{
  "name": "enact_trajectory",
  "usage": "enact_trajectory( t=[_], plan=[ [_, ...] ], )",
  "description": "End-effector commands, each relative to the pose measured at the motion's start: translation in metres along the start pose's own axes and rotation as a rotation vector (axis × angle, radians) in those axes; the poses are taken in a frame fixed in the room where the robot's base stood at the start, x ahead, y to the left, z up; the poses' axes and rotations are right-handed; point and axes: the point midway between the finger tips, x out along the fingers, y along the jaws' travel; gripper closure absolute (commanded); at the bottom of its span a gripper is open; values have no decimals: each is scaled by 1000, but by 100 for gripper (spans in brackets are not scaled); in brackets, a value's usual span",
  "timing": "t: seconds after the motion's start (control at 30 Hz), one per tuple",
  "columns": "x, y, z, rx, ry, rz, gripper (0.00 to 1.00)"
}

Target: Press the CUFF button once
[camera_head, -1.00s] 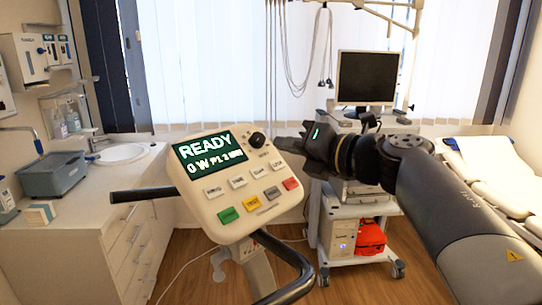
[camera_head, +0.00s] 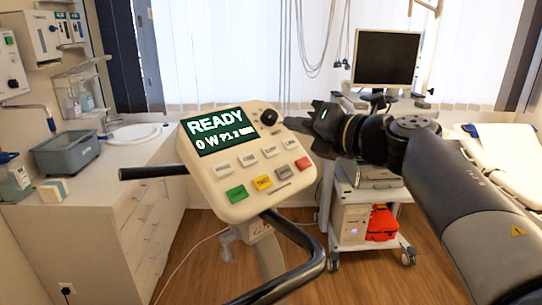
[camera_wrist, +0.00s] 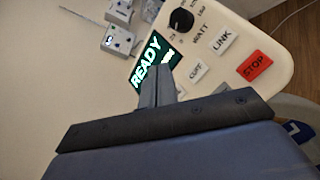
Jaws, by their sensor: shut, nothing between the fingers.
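The white control console (camera_head: 215,212) has a dark screen (camera_head: 219,131) reading READY, a black knob (camera_head: 268,117), a row of white keys and a row of coloured keys. The CUFF key (camera_wrist: 197,71) is white and lies between the LINK key (camera_wrist: 222,42) and my fingers in the wrist view. In the head view the CUFF key (camera_head: 269,152) is third in the white row, left of LINK (camera_head: 291,142). My gripper (camera_head: 288,123) is shut and empty, beside the console's upper right edge. In the wrist view its fingertips (camera_wrist: 161,74) overlap the lower screen edge; contact cannot be told.
A red STOP key (camera_wrist: 255,65) sits close to CUFF. Black handlebars (camera_head: 305,275) extend from the console. A trolley with a monitor (camera_head: 386,58) stands behind, a counter with a sink (camera_head: 135,135) at left, and a bed (camera_head: 510,155) at right.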

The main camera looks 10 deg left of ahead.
Motion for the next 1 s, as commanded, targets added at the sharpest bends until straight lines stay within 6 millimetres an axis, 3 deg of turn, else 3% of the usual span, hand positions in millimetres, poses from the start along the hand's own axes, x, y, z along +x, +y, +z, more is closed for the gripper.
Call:
enact_trajectory(
  t=[0.03, 0.4, 1.0],
  plan=[
    [7, -8, -9, 1, 3, 1, 100],
    [38, -28, -29, 0, 2, 1, 100],
    [44, -32, -32, 0, 0, 0, 100]
  ],
)
